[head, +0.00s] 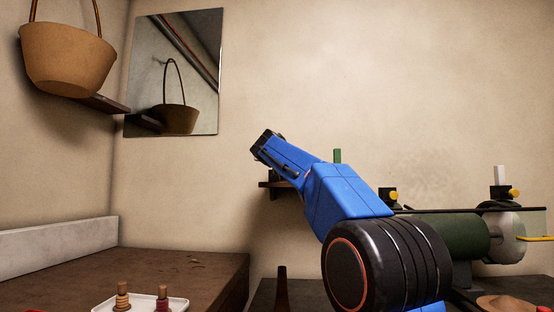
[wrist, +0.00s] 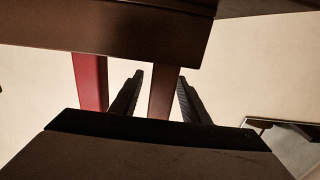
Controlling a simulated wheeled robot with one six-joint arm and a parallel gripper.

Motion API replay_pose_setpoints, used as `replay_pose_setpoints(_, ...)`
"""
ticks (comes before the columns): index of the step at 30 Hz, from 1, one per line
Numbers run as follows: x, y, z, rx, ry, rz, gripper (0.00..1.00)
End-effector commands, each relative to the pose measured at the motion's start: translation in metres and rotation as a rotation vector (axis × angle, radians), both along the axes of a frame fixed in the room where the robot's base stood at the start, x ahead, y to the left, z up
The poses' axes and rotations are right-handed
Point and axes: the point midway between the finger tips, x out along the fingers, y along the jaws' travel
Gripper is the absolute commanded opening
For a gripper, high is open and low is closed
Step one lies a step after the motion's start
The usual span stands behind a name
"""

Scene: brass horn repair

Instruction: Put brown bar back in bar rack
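My gripper (wrist: 160,95) shows in the wrist view with its two dark fingers apart. The brown bar (wrist: 163,92) stands in line with the space between them, with a gap visible on each side. Its lower end is hidden behind my gripper's body. Its other end meets a wide brown beam (wrist: 110,35), which appears to be the bar rack. A red bar (wrist: 91,82) meets the same beam to the left. In the head view my gripper (head: 264,142) is raised near the wall; its fingers and the brown bar cannot be made out there.
A small dark wall shelf (head: 270,184) and a green bar (head: 337,155) show behind my arm. A mirror (head: 176,72) and basket (head: 68,57) are at upper left. A machine with a green body (head: 458,235) stands right. A white tray (head: 176,304) lies on the left bench.

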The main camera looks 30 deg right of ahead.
Motion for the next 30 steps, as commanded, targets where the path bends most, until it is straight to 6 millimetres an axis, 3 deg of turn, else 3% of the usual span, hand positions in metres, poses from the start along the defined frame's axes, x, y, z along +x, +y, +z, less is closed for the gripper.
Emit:
replay_pose_setpoints(11,-0.010,0.007,0.001,0.001,-0.002,0.001,0.42)
replay_pose_setpoints(30,-0.106,0.072,0.000,0.000,0.000,0.002,0.42)
